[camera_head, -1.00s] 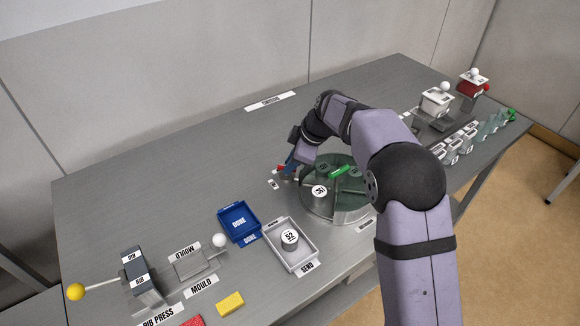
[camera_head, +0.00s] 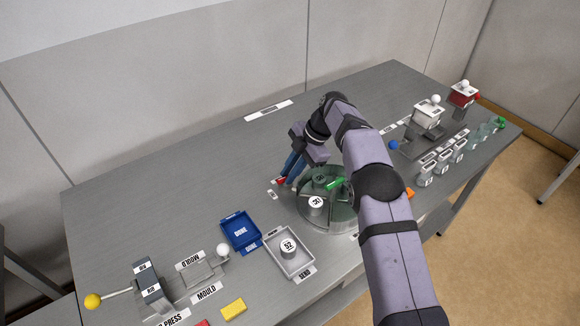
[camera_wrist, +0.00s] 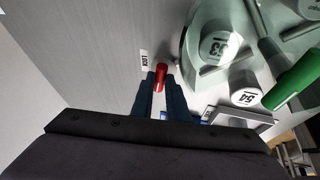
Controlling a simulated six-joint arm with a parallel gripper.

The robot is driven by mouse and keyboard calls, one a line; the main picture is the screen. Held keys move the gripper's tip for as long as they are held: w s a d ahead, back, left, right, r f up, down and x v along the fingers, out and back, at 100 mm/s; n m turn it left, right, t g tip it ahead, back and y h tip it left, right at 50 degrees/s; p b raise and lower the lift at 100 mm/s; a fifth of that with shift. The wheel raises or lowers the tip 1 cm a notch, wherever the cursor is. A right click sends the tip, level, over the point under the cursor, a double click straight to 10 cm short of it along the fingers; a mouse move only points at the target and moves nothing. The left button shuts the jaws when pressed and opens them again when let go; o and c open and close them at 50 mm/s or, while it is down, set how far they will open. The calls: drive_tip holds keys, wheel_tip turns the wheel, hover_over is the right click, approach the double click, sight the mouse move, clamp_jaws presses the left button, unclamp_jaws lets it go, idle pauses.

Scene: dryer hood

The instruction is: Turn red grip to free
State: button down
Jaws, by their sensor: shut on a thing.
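The red grip (camera_wrist: 160,76) lies between the two blue fingertips of my gripper (camera_wrist: 160,84) in the wrist view, and the fingers are shut on it. In the head view my gripper (camera_head: 286,179) is low at the left edge of the round green-grey turntable (camera_head: 322,222), and the red grip (camera_head: 280,181) shows only in part. A small label reading LOCK (camera_wrist: 144,59) is just left of the grip in the wrist view. Another small label (camera_head: 272,195) lies on the table near the turntable. A green handle (camera_head: 335,184) is on top of the turntable.
A numbered white-topped cylinder (camera_head: 316,203) sits on the turntable. A SEND tray (camera_head: 290,262) with cylinder 52 and a blue DONE tray (camera_head: 240,232) are in front-left. Several cups (camera_head: 442,163) stand at the right.

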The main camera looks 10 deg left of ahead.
drive_tip(key=shift+w+n+g+p, duration=0.1)
drive_tip(key=shift+n+g+p, duration=0.2)
drive_tip(key=shift+n+p, duration=0.65)
drive_tip(key=shift+m, duration=0.25)
drive_tip(key=c, duration=1.7)
unclamp_jaws()
drive_tip(key=shift+c, duration=0.2)
drive_tip(key=shift+p, duration=0.35)
drive_tip(key=shift+p+v, duration=0.85)
drive_tip(key=shift+v, duration=0.1)
drive_tip(key=p+v, duration=0.5)
drive_tip(key=p, duration=0.1)
drive_tip(key=shift+r+p, duration=0.2)
drive_tip(key=shift+p, duration=0.2)
drive_tip(key=shift+d, duration=0.1)
